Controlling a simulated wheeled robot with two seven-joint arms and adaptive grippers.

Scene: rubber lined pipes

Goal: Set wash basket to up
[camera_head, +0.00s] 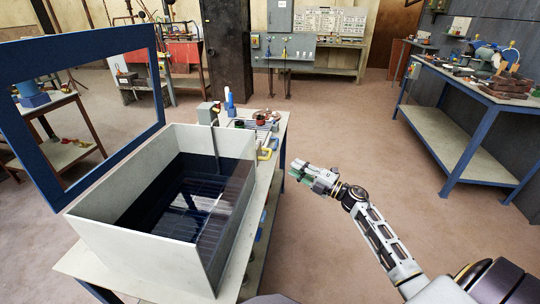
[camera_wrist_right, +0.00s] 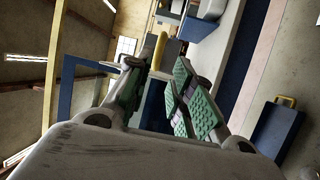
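A pale grey open-topped wash tank (camera_head: 110,245) stands on a bench in the head view. Inside it, a dark slatted grid (camera_head: 185,208), which looks like the wash basket, sits low under what looks like dark liquid. A grey box with a thin upright rod (camera_head: 214,140) is at the tank's back edge. My right gripper (camera_head: 308,174) is in the air right of the bench, apart from the tank. In the wrist view its green-padded fingers (camera_wrist_right: 155,95) are spread with nothing between them. My left gripper is not in view.
A blue frame (camera_head: 75,48) rises behind the tank's left side. Bottles and small parts, including a yellow piece (camera_head: 265,154), crowd the bench's far end. A blue-legged workbench (camera_head: 455,125) stands at right. Open floor (camera_head: 345,130) lies between.

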